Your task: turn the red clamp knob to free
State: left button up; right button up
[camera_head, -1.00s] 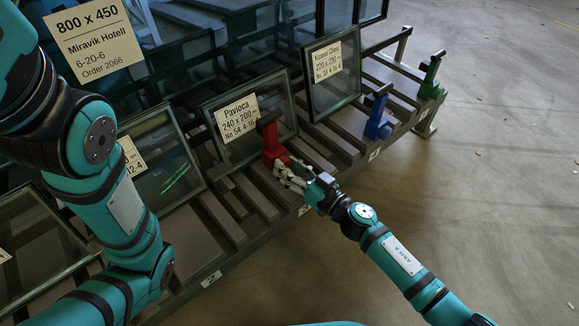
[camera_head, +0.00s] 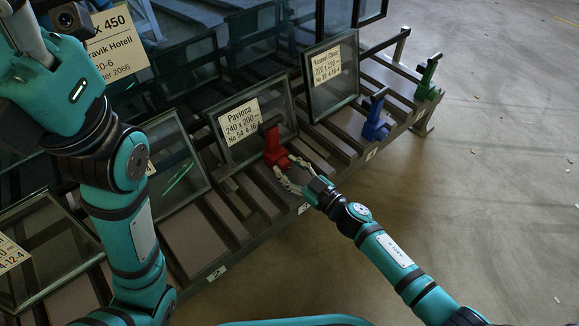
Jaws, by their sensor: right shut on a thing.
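The red clamp (camera_head: 276,152) stands on the rack's front rail, at the lower right corner of the pane labelled Pavloca (camera_head: 262,138). It has a red body with a dark upper part. My right gripper (camera_head: 284,170) reaches in from the lower right, with its pale fingers at the lower front part of the red clamp. It is shut on the red knob there; the fingers partly cover the knob, so its exact turn angle is hard to read. My left arm fills the left side, but its gripper fingers do not show clearly.
A blue clamp (camera_head: 375,122) and a green clamp (camera_head: 428,80) stand further right along the slatted rack. Another pane (camera_head: 335,85) stands behind the blue one. More framed glass leans at the left. Open floor (camera_head: 480,180) lies to the right.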

jog(key=o, duration=1.2)
jog(key=shift+c, duration=0.2)
jog(key=v, duration=1.2)
jog(key=shift+a+r, duration=0.1)
jog(key=shift+r, duration=0.05)
